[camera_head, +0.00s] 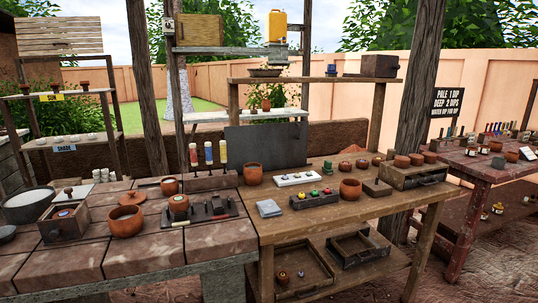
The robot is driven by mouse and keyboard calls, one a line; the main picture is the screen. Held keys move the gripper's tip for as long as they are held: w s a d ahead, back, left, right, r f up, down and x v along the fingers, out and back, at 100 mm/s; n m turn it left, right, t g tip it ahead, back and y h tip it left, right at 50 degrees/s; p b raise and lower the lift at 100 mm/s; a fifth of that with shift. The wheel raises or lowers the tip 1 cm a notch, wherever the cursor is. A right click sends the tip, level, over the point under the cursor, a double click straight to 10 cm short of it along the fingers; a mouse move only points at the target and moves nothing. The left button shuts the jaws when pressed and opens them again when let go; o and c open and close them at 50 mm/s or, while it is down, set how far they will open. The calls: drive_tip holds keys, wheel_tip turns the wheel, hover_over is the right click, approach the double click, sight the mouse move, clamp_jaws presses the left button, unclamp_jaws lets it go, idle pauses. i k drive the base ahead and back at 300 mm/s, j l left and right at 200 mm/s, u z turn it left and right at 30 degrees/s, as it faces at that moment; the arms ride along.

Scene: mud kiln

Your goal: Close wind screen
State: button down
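A dark grey flat panel (268,146) stands upright at the back of the middle wooden workbench; it looks like the wind screen. Its left edge is partly behind the coloured bottles' rack, and its lower edge is partly hidden behind a clay pot (253,174). Any hinge or latch on it is too small to tell. My gripper is not in this view.
The brick counter (220,238) at left carries bowls and a box. A wooden post (416,90) rises behind the bench's right side.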

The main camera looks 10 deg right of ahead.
sight(281, 146)
drive_tip(key=i+l, duration=0.2)
drive_tip(key=i, duration=0.25)
drive_tip(key=i+l, duration=0.2)
drive_tip(key=i, duration=0.25)
drive_tip(key=i+l, duration=0.2)
drive_tip(key=i, duration=0.25)
